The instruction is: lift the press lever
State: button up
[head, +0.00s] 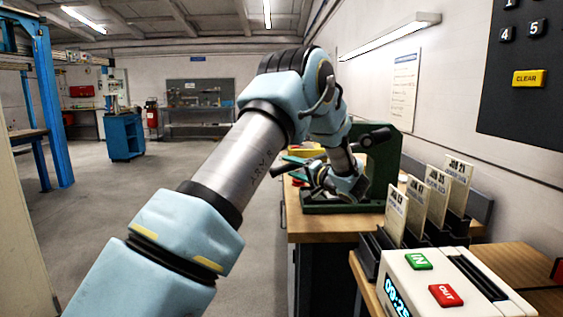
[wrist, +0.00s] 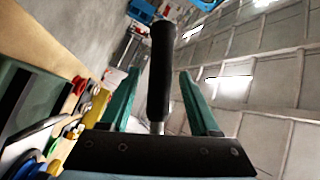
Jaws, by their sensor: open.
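The press is a dark green frame (head: 386,165) on the wooden bench in the head view, right of my forearm. Its lever shows in the wrist view as a long black handle (wrist: 162,75) on a short metal rod. My gripper (wrist: 159,74) is open, with one teal finger on each side of the handle. A gap shows on both sides, so the handle is not clamped. In the head view my gripper (head: 312,172) is in front of the press, and a dark handle (head: 264,177) sticks out left of it. My wrist hides part of the press.
The wooden bench (head: 310,226) carries small coloured items (wrist: 97,105) beside the press. Card holders (head: 415,235) with job cards and a white time clock (head: 440,285) stand at the near right. Open floor (head: 90,215) lies to the left.

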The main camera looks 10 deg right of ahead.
jog(key=p+x, duration=0.1)
jog(key=x, duration=0.2)
jog(key=shift+w+a, duration=0.1)
jog(key=shift+w, duration=0.25)
grip_shut()
dwell(1.2)
